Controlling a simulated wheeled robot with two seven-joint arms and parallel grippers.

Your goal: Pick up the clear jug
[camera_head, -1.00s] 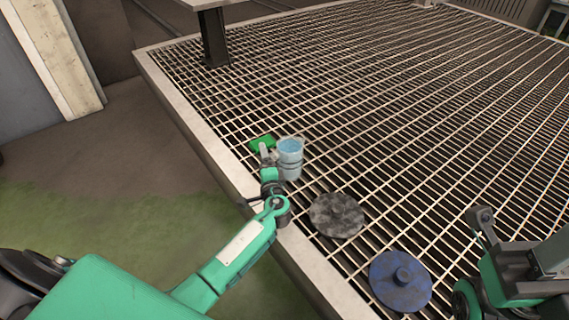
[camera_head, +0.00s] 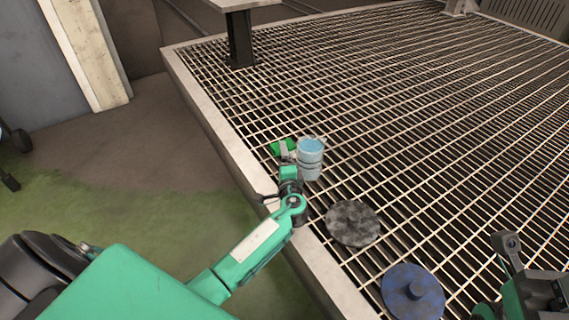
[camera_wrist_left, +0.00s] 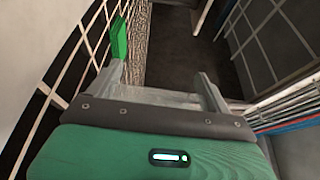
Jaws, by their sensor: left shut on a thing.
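The clear jug (camera_head: 310,160), bluish and see-through, stands out over the slatted metal grating, near its left edge. My left gripper (camera_head: 291,158) is at the jug's left side, shut on it. In the left wrist view a clear surface (camera_wrist_left: 160,97) shows between the two grey fingers of my left gripper (camera_wrist_left: 163,85). I cannot tell whether the jug touches the grating. My right gripper (camera_head: 508,248) is at the lower right, partly cut off, and its jaw opening is not clear.
A green object (camera_head: 283,146) is just behind and left of the jug. A dark mottled disc (camera_head: 353,223) and a blue round lid-like disc (camera_head: 412,290) lie nearer. A pale raised rim (camera_head: 215,120) edges the grating (camera_head: 430,130). The grating beyond is largely clear.

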